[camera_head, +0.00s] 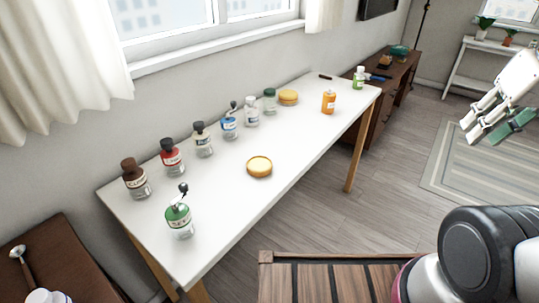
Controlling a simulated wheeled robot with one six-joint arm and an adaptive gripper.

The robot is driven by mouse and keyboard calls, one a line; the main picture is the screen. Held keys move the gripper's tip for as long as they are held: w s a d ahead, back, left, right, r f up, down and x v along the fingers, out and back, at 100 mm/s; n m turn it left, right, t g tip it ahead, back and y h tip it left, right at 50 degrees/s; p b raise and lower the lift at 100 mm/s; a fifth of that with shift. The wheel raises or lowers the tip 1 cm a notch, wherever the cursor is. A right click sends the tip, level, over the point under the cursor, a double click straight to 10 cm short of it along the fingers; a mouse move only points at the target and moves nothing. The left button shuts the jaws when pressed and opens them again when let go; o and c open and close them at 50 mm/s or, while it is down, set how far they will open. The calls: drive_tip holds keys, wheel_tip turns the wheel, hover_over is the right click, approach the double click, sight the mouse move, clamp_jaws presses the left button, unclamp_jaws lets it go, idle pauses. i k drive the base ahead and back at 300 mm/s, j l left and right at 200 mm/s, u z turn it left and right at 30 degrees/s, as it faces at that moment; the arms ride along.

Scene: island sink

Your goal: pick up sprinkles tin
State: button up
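My gripper (484,128) hangs in the air at the right edge, over the floor and rug and well away from the white table. Its pale fingers and a dark green part show, but I cannot tell whether they are open or shut. No label that I can read says sprinkles. Two low, round, yellow-orange tins are on the table: one tin (259,167) lies alone near the middle front edge, and another tin (288,97) stands toward the far end. I cannot tell which, if either, is the sprinkles tin.
The white table (225,185) also holds a row of bottles along the wall, with a red-labelled bottle (172,157). A green-labelled bottle (179,219) stands at the near front and an orange bottle (328,102) farther back. A slatted wooden surface (330,280) is at the bottom.

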sight(328, 101)
drive_tip(key=i+l+u, duration=0.1)
drive_tip(key=u, duration=0.35)
drive_tip(key=l+u, duration=0.15)
drive_tip(key=u, duration=0.35)
drive_tip(key=i+l+u, duration=0.1)
drive_tip(key=l+u, duration=0.25)
drive_tip(key=l, duration=0.4)
drive_tip(key=l+u, duration=0.35)
drive_tip(key=l, duration=0.4)
drive_tip(key=l+u, duration=0.1)
drive_tip(key=l, duration=1.8)
drive_tip(key=k+l+u, duration=0.15)
drive_tip(key=l, duration=1.75)
drive_tip(key=i, duration=0.15)
